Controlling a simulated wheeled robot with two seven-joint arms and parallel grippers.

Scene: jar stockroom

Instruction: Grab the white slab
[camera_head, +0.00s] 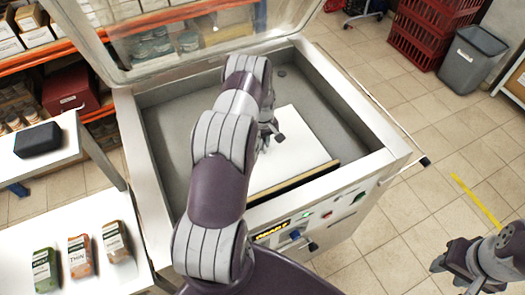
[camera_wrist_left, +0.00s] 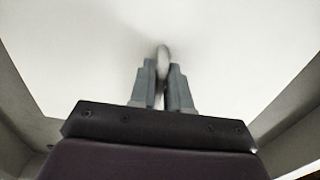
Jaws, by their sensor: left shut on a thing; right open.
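The white slab (camera_head: 300,155) lies inside the open chamber of a steel machine. Its left part is hidden behind my left arm. My left gripper (camera_head: 272,133) is over the slab. In the left wrist view, its two fingers (camera_wrist_left: 163,75) are shut on a pale rounded grip (camera_wrist_left: 162,56) standing up from the slab (camera_wrist_left: 80,45). I cannot tell whether the slab is lifted off the chamber floor. My right gripper (camera_head: 453,276) is open and empty at the lower right, outside the machine.
The chamber rim (camera_head: 345,75) surrounds the slab, and a clear lid (camera_head: 175,35) stands open behind. A dark-and-tan bar (camera_head: 293,184) runs along the slab's front. A grey bin (camera_head: 472,58) and red crates (camera_head: 425,30) are at the back right.

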